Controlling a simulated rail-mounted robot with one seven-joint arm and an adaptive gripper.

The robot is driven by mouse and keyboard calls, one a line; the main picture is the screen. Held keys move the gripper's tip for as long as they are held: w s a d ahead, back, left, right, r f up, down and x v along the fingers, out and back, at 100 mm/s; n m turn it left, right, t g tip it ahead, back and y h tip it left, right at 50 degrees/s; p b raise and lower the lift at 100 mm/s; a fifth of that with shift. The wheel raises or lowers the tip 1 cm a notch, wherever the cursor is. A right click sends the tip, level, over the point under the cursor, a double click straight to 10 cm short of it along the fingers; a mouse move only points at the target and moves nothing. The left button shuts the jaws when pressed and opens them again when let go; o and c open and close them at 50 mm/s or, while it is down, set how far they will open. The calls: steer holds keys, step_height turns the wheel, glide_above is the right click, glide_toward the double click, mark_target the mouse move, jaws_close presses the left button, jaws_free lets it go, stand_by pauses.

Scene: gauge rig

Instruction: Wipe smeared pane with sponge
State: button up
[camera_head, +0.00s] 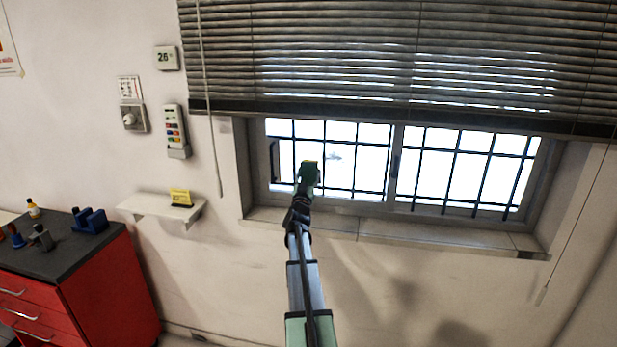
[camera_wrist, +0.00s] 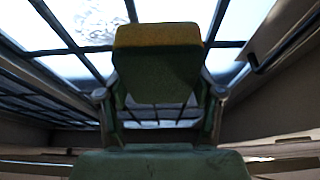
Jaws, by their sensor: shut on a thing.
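My gripper (camera_head: 304,190) is raised in front of the left window pane (camera_head: 350,133). It is shut on the sponge (camera_wrist: 160,37), whose yellow-orange strip faces the window in the wrist view. The fingers stand on either side of the dark green block in the wrist view (camera_wrist: 160,85). A pale grey smear (camera_head: 333,156) is on the left pane, just right of the sponge. It shows upper left of the sponge in the wrist view (camera_wrist: 97,20). Contact with the pane cannot be told.
Dark bars cross the window, and a half-lowered blind (camera_head: 400,75) hangs over its top. A sill (camera_head: 430,232) runs below. At left are a wall shelf (camera_head: 150,207) with a yellow item (camera_head: 181,198), a remote (camera_head: 175,130) and a red cabinet (camera_head: 110,285).

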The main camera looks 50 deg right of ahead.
steer(key=shift+w+d, duration=0.4)
steer(key=shift+d, duration=0.4)
steer(key=shift+w+d, duration=0.35)
steer(key=shift+d, duration=0.4)
steer(key=shift+w+d, duration=0.4)
steer(key=shift+d, duration=0.4)
steer(key=shift+w+d, duration=0.4)
steer(key=shift+d, duration=0.45)
steer(key=shift+s+b, duration=0.15)
steer(key=shift+b, duration=0.2)
